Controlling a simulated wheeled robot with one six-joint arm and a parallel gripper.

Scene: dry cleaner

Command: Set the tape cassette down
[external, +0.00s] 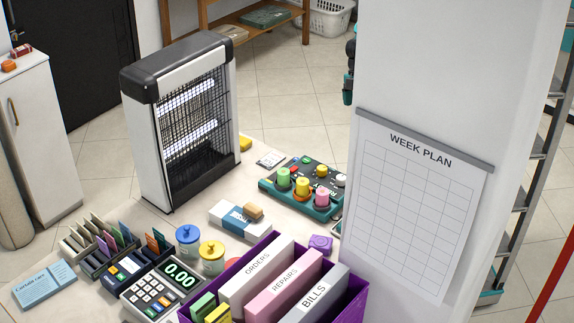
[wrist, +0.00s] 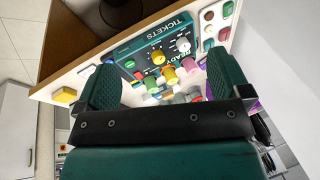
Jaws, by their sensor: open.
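My gripper (wrist: 165,82) is open in the wrist view, its two dark green fingers wide apart with no cassette visible between them. Beyond the fingers is a teal panel (wrist: 150,48) marked TICKETS and READY, with knobs and coloured spools. The same teal box (external: 266,186) is on the counter in the external view. I cannot make out the tape cassette for certain. A small purple item (external: 320,243) lies near the purple file box, but I cannot tell whether it is the cassette. In the external view the pillar hides most of my arm; only a dark teal part shows at its edge.
A tall insect-killer lamp (external: 188,120) stands on the counter. The purple file box (external: 358,299), a calculator (external: 150,298), lidded jars (external: 212,255) and a blue-and-white box (external: 236,221) crowd the front. The white pillar (external: 430,70) with a week plan (external: 415,195) bounds the right.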

